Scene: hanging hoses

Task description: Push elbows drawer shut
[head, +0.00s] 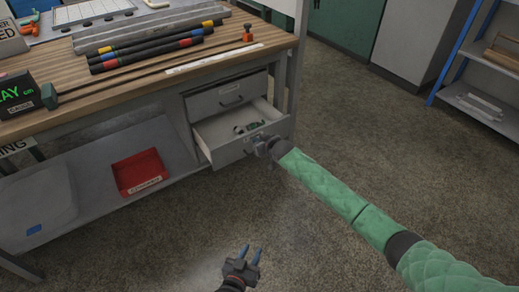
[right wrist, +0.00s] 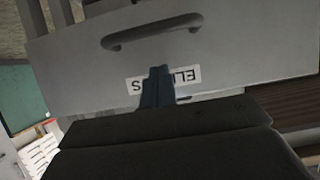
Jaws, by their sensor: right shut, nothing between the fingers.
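The elbows drawer (head: 228,155) is the lower of two drawers under the workbench and stands pulled out, with a few small dark fittings (head: 248,127) inside. Its grey front (right wrist: 230,48) fills much of the right wrist view, with a bar handle (right wrist: 150,34) and a white label that appears upside down, partly hidden by my fingers. My right gripper (right wrist: 158,85) is shut and empty, its tips over the label; whether they touch the front I cannot tell. It also shows at the drawer front in the head view (head: 262,145). My left gripper (head: 250,253) is open and empty, low in front of the bench.
The upper drawer (head: 228,93) is shut. A red bin (head: 139,172) sits on the bench's lower shelf. Banded hoses (head: 150,50) lie on the worktop (head: 120,85). A blue-framed rack (head: 480,105) stands at right. The floor between is clear.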

